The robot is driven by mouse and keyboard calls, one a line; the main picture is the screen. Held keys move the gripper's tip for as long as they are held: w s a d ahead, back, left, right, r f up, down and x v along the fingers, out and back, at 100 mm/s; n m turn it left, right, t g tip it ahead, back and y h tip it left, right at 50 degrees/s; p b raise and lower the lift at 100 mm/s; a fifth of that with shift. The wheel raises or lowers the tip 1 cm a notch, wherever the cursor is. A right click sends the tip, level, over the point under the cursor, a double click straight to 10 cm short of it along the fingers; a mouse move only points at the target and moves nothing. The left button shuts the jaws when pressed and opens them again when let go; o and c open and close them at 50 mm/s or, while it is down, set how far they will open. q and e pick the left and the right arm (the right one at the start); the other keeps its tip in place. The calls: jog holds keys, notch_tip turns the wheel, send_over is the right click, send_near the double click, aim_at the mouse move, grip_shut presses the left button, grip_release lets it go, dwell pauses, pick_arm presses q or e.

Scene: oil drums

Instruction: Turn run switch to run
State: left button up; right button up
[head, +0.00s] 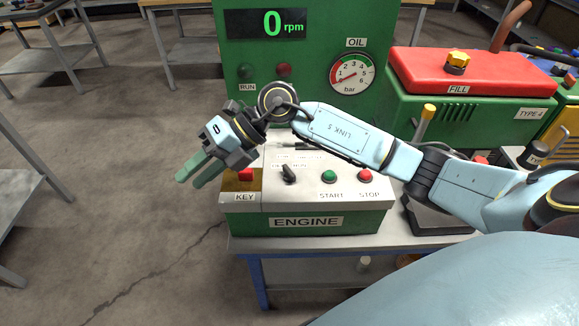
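The black rotary switch (289,174) sits on the sloped top of the engine control box (305,222), between the red key (245,175) and the green START button (329,176). Its pointer is tilted; the lettering by it is partly hidden by my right arm, so I cannot read its position. My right gripper (190,181) is over the box's left edge, left of the key and apart from the switch. Its two green fingers point down-left, with a gap between them and nothing held. My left gripper is not in view.
A red STOP button (365,176) is right of START. Behind stands a green panel with a 0 rpm display (265,24), a RUN lamp (246,71) and an oil gauge (352,74). A red-topped FILL unit (470,75) is at right. Left of the box is open floor.

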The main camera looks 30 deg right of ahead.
jog(key=w+d+f+h, duration=0.2)
jog(key=d+h, duration=0.4)
jog(key=d, duration=0.4)
jog(key=m+g+h, duration=0.1)
jog(key=m+h, duration=0.1)
jog(key=h, duration=0.4)
send_near(290, 170)
notch_tip(290, 170, down, 9)
grip_shut()
